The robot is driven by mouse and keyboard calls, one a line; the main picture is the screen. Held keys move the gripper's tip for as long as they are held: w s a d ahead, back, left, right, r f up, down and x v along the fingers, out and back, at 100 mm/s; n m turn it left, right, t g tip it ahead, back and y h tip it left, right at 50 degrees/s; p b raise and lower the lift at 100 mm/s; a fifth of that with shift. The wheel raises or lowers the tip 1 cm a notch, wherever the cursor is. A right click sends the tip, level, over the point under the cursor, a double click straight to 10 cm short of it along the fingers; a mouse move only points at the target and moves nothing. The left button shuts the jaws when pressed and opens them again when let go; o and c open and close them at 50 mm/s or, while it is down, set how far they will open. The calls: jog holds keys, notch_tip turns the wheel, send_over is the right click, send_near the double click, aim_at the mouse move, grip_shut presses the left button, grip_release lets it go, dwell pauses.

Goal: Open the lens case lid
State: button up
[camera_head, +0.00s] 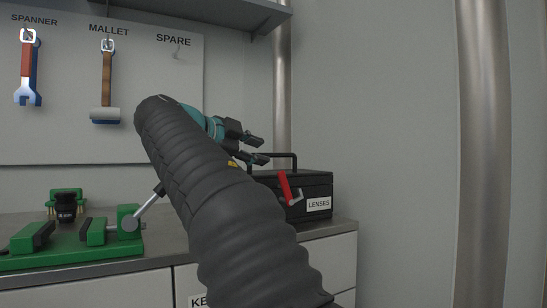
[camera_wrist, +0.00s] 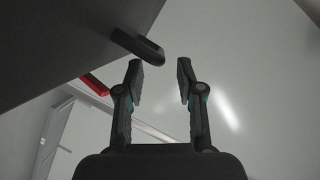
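The lens case is a dark box (camera_head: 318,190) with a white LENSES label, standing at the right end of the counter. Its lid looks shut, with a black bar handle (camera_head: 292,155) on top and a red latch (camera_head: 285,186) on the front. My gripper (camera_head: 258,149) is beside and above the case, partly in front of the handle in the head view. In the wrist view my gripper (camera_wrist: 160,80) is open with nothing between its fingers. There the black handle (camera_wrist: 138,46) is close to the left fingertip, and the red latch (camera_wrist: 94,85) is further left. My arm hides the case's left part.
A green vise (camera_head: 100,243) stands on the counter (camera_head: 160,272) at left. A spanner (camera_head: 28,68) and a mallet (camera_head: 106,80) hang on the board behind. A shelf (camera_head: 210,12) is overhead. The wall right of the case is bare, with metal pipes.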

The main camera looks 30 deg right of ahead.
aim_at(268, 154)
jog(key=x, duration=0.6)
grip_shut()
